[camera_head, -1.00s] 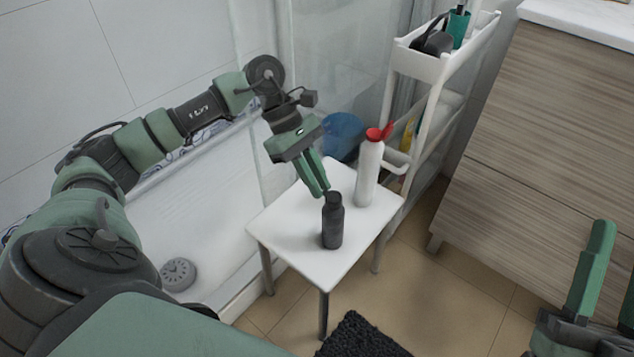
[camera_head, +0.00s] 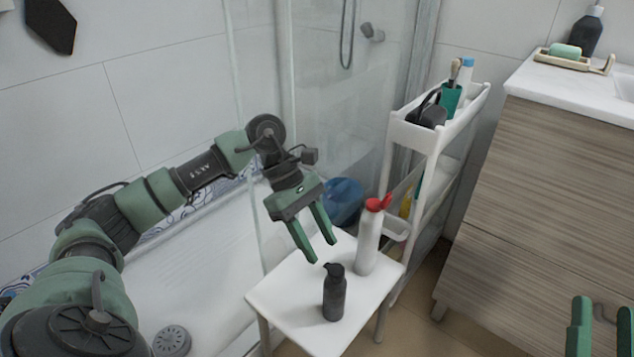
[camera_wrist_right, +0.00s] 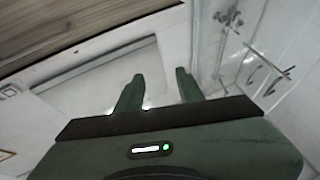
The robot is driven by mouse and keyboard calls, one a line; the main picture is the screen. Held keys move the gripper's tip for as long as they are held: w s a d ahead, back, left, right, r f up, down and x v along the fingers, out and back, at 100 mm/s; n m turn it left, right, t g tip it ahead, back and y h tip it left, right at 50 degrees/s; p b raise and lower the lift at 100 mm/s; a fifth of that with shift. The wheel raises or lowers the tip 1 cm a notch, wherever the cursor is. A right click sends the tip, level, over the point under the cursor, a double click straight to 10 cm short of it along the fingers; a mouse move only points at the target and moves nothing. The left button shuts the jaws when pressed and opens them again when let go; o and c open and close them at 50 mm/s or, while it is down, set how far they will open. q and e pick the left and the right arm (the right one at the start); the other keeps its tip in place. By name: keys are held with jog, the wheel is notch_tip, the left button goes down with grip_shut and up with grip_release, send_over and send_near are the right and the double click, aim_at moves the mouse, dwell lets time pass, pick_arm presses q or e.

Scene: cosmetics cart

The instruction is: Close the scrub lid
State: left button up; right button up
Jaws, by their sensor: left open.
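A small dark bottle (camera_head: 334,296) stands upright on the white stool (camera_head: 280,299). Its dark top has a small part jutting to the left; whether that is a raised lid is too small to tell. A taller white bottle (camera_head: 367,246) with a red cap (camera_head: 377,203) stands behind it to the right, and a red piece of the cap sticks up. No label shows which one is the scrub. My left gripper (camera_head: 321,250) is open and empty, just above and behind the dark bottle. My right gripper (camera_head: 601,310) is open and empty at the lower right; its spread fingers show in the right wrist view (camera_wrist_right: 158,88).
A white cart (camera_head: 427,140) with toiletries stands right of the stool, near the white bottle. A blue bin (camera_head: 343,200) is behind the stool. A wooden cabinet (camera_head: 545,190) fills the right. The shower tray (camera_head: 200,265) lies left, beside a glass panel.

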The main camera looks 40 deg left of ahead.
pick_arm(q)
notch_tip(320, 180, up, 16)
jog(key=p, duration=0.4)
jog(key=shift+r, duration=0.25)
pick_arm(e)
jog(key=s+d+f+g+h, duration=0.1)
jog(key=f+g+h, duration=0.1)
jog(key=f+g, duration=0.4)
jog(key=s+d+f+g+h, duration=0.2)
jog(key=f+g, duration=0.4)
jog(key=f, duration=0.7)
jog(key=shift+d+f+m, duration=0.3)
jog(key=shift+f, duration=0.1)
jog(key=shift+r, duration=0.1)
